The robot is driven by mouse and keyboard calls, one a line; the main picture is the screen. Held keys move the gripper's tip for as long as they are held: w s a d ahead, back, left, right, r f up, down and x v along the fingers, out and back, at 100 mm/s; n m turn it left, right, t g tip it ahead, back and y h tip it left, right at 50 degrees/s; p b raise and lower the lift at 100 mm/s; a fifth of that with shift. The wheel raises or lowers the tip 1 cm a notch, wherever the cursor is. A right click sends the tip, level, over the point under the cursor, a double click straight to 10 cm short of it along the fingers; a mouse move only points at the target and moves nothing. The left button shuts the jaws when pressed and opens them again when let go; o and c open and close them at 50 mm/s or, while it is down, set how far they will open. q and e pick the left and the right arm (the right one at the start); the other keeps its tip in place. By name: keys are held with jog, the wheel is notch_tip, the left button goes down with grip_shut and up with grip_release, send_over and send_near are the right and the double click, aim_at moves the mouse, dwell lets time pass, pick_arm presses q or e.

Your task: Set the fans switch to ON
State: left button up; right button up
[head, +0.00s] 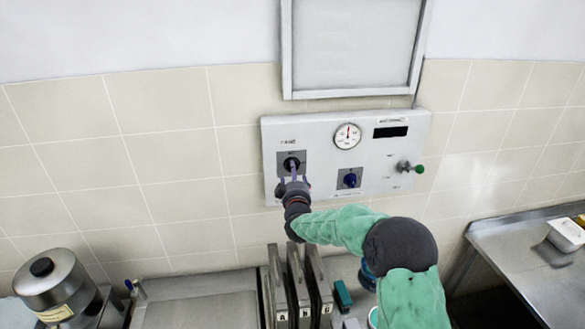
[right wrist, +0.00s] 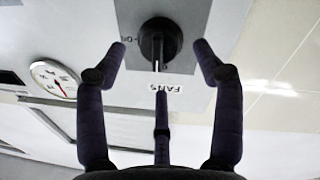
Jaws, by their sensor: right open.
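The fans switch is a black rotary knob on a grey square plate, at the left of the wall panel in the head view (head: 291,162). In the right wrist view the knob (right wrist: 158,42) appears upside down, with the FANS label (right wrist: 170,88) beneath it. Its white pointer line faces that label, and the ON mark (right wrist: 127,41) is at its left. My right gripper (head: 292,178) is open just in front of the knob. In the wrist view its fingertips (right wrist: 161,60) lie around the knob's sides; contact cannot be told. My left gripper is out of view.
Below stand upright lettered slabs (head: 299,290), a steel pot (head: 50,280) and a steel counter at right (head: 515,260).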

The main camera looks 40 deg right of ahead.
jog(key=shift+p+x, duration=0.45)
jog(key=shift+x, duration=1.4)
jog(key=shift+c, duration=0.3)
jog(key=c, duration=1.1)
